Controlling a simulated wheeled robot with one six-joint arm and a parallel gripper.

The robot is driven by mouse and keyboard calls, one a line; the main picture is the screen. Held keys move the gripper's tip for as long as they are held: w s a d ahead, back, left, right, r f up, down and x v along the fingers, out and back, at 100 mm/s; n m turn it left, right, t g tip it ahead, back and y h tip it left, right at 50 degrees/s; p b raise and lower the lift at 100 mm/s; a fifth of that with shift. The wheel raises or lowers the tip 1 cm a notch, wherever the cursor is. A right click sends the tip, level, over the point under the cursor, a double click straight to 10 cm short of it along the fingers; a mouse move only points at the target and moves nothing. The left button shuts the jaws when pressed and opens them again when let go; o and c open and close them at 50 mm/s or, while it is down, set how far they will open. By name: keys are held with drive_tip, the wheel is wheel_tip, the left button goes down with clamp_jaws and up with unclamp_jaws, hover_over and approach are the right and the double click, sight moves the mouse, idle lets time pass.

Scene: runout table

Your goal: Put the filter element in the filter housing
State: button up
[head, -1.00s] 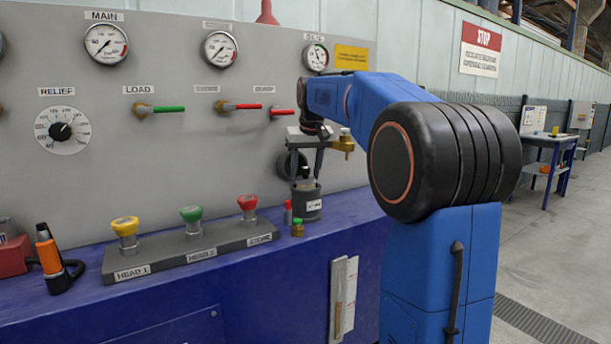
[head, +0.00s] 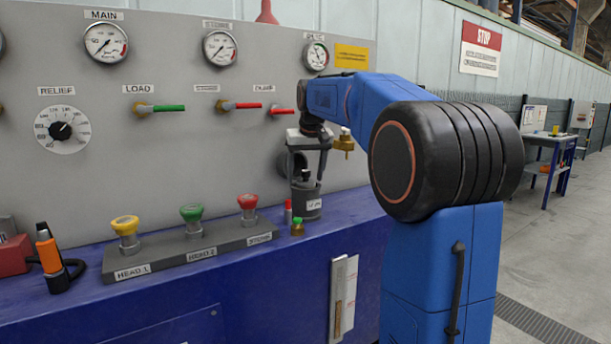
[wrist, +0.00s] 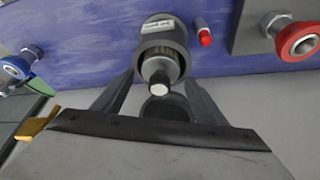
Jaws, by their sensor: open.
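The filter housing (head: 307,206) is a dark grey cup with a white label, standing on the blue bench; it also shows in the wrist view (wrist: 165,28). The filter element (wrist: 158,72) appears to sit inside it: a pleated part shows within the rim, and a pale-ended metal stub sticks out. My gripper (head: 306,178) is just above the cup, and its fingers point down. In the wrist view my gripper (wrist: 159,78) is open, one finger on each side of the stub, with gaps visible. How deep the element sits is hidden.
The button block (head: 190,250) is to the left. The gauge panel (head: 200,110) rises close behind, with a brass valve (head: 345,145) beside my gripper.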

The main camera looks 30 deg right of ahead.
drive_tip(key=v, duration=1.1)
drive_tip(key=shift+s+r, duration=0.25)
drive_tip(key=shift+r, duration=0.1)
drive_tip(key=shift+a, duration=0.1)
drive_tip(key=s+a+f+n, duration=0.1)
drive_tip(key=s+a+f, duration=0.5)
drive_tip(key=s+f, duration=0.15)
drive_tip(key=s+a+f+n, duration=0.1)
drive_tip(key=s+a+f, duration=0.45)
drive_tip(key=s, duration=0.35)
drive_tip(key=s+a+f, duration=0.2)
drive_tip(key=s+f, duration=0.7)
drive_tip(key=f, duration=0.2)
drive_tip(key=s+a+f+n+y, duration=0.1)
drive_tip(key=s+a+f, duration=0.2)
drive_tip(key=s+f, duration=0.7)
drive_tip(key=shift+a+f+t, duration=0.3)
drive_tip(key=shift+a+f, duration=0.05)
drive_tip(key=shift+f, duration=0.35)
